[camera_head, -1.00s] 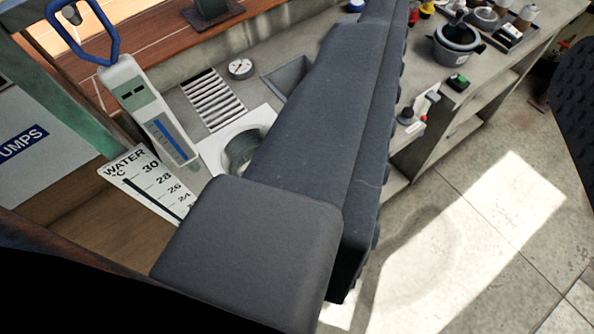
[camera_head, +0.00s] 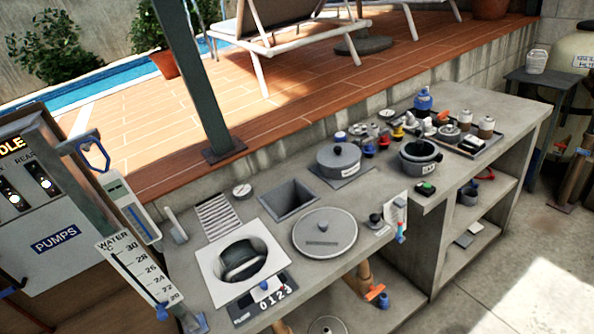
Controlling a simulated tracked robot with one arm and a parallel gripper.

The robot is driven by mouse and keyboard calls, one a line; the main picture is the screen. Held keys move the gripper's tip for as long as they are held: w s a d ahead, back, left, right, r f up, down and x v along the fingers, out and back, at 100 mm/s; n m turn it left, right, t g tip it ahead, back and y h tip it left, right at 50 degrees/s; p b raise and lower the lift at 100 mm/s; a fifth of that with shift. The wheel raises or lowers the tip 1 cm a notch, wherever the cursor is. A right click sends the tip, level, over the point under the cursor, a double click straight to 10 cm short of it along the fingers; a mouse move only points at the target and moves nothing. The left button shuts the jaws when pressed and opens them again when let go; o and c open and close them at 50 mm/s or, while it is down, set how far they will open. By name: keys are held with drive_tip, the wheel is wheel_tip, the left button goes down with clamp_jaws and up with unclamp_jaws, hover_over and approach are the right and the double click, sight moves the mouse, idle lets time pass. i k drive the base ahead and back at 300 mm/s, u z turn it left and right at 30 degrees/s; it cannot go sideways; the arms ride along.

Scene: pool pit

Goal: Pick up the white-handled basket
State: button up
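I cannot tell for sure which thing is the white-handled basket. A small whitish pail-like container (camera_head: 536,61) stands upright on a dark side table (camera_head: 541,80) at the far right; its handle is too small to make out. A dark rounded thing with a pale rim (camera_head: 240,262) sits down inside the round opening of a white square plate (camera_head: 212,268) at the front left of the counter; any handle on it is unclear. My gripper is not in view, so its hold and its distance to these things do not show.
The concrete counter (camera_head: 375,182) holds a round grey lid (camera_head: 324,232), a square hole (camera_head: 289,199), a lidded pot (camera_head: 338,160), a dark pot (camera_head: 420,156) and a crowded tray (camera_head: 468,139). A green post (camera_head: 190,80) rises behind. Floor at lower right is clear.

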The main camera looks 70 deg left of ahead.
sight(229, 276)
drive_tip(key=z, duration=0.5)
drive_tip(key=i, duration=2.2)
drive_tip(key=u, duration=3.7)
drive_tip(key=i, duration=1)
drive_tip(key=u, duration=0.1)
